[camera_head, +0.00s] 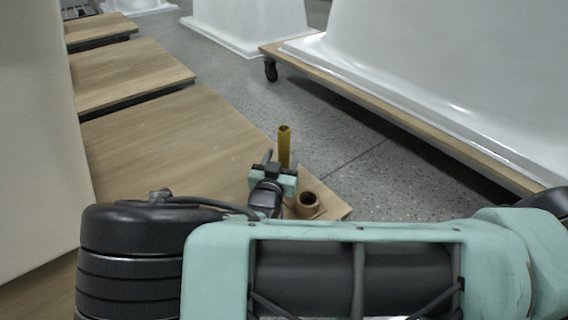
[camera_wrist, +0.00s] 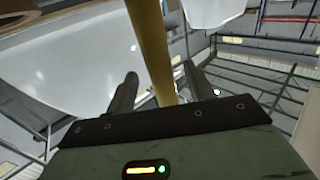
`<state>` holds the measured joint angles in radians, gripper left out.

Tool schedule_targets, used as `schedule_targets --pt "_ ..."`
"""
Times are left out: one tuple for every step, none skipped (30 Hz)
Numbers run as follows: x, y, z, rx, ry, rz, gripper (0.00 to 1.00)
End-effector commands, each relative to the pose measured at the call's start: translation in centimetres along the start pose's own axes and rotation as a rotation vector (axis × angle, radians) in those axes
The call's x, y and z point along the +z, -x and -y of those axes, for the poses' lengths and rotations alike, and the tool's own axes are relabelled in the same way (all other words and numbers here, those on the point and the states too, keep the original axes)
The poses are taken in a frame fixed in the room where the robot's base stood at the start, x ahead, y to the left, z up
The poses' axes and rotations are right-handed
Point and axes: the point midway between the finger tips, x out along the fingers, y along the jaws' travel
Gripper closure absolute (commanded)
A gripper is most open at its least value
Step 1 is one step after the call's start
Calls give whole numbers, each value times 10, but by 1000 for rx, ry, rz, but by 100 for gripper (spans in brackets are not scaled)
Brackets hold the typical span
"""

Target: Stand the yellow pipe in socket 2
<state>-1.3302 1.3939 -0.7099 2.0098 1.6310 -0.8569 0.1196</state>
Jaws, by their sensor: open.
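The yellow pipe (camera_head: 285,145) stands about upright at the right end of the nearest wooden board, and its lower end is hidden behind my gripper. My gripper (camera_head: 273,160) is open right at the pipe. In the wrist view the yellow pipe (camera_wrist: 150,40) runs between the two spread fingers of my gripper (camera_wrist: 163,85), with a gap on each side. A brown ring-shaped socket (camera_head: 307,202) sits just right of my gripper, with its dark opening facing up and empty. I see no number on it. Whether the pipe's foot is in another socket cannot be seen.
The wooden board (camera_head: 165,145) is bare to the left of my gripper. More boards lie behind it. A white tub shell (camera_head: 450,70) on a wheeled wooden dolly (camera_head: 400,112) stands to the right, across open grey floor (camera_head: 365,165). A pale panel (camera_head: 40,130) rises at far left.

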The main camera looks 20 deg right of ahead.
Motion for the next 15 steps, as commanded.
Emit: schedule_targets --pt "7 -7 0 1 0 -2 47" --pt "7 -10 0 1 -1 -2 47" --pt "6 -16 0 2 -1 -3 47" --pt "6 -20 0 1 -1 -1 47" --pt "6 -23 0 2 -2 -2 47" --pt "5 -27 0 2 -2 -2 47" --pt "4 -29 0 1 -1 -1 47" --pt "4 -30 0 1 -1 0 47" --pt "3 -31 0 1 0 0 47" --pt "2 -32 0 0 0 0 47" --pt "2 -32 0 0 0 0 47" --pt "2 -32 0 0 0 0 47" --pt "2 -32 0 0 0 0 47" --pt "1 -32 0 0 0 0 47" --pt "2 -32 0 0 0 0 47"
